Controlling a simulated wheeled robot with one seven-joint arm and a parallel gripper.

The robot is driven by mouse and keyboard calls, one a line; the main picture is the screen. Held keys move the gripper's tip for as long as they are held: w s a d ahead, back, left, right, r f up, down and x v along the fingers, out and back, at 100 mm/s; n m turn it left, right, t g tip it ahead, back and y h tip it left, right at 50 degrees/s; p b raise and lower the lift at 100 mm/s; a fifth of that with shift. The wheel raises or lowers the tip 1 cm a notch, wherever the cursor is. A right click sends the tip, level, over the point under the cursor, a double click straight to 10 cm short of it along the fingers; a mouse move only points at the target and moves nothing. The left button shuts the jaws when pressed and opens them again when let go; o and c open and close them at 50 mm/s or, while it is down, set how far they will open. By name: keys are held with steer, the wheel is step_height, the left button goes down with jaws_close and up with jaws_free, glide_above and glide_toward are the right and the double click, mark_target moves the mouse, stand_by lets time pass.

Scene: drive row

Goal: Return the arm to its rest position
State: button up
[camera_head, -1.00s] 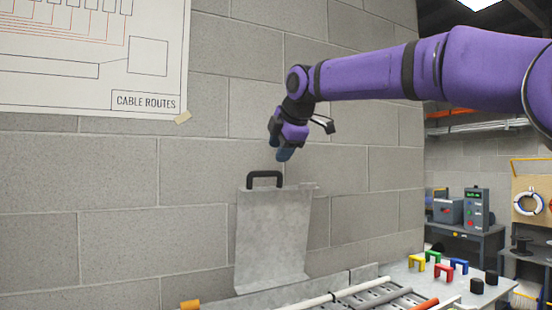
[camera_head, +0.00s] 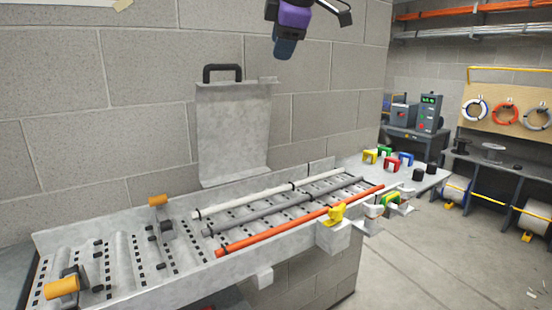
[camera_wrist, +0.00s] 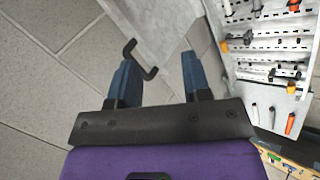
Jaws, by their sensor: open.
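My gripper (camera_head: 284,45) hangs at the top of the head view, its dark blue fingers pointing down in front of the block wall. In the wrist view the two fingers of my gripper (camera_wrist: 158,75) are spread apart with nothing held between them. A grey metal cover (camera_head: 233,130) with a black handle (camera_head: 222,72) stands upright behind the tray, left of my gripper. The wrist view shows the handle (camera_wrist: 139,58) just beyond the fingers, and it looks free of them. Most of my arm is out of the head view.
A perforated metal tray (camera_head: 110,285) carries a white, a grey and an orange cable (camera_head: 300,219). Orange-handled latches (camera_head: 62,287) sit at its left. Coloured clips (camera_head: 370,157) and black blocks stand on the ledge at right. Open floor (camera_head: 430,260) lies right of the tray.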

steer(key=s+d+f+m+h, duration=0.1)
steer(key=s+d+f+m, duration=0.3)
steer(key=d, duration=0.3)
steer(key=s+d+f+m+g+h, duration=0.1)
steer(key=s+d+f+m, duration=0.15)
steer(key=s+d, duration=0.4)
steer(key=s+d+f+m+h, duration=0.1)
steer(key=s+d+f+m, duration=0.25)
steer(key=s+d, duration=0.2)
steer(key=s+d+f+m+g, duration=0.1)
steer(key=s+d+f+m, duration=0.8)
steer(key=s+f, duration=0.4)
steer(key=shift+s+d+m+g, duration=0.35)
steer(key=shift+s+d, duration=0.3)
steer(key=shift+s, duration=0.5)
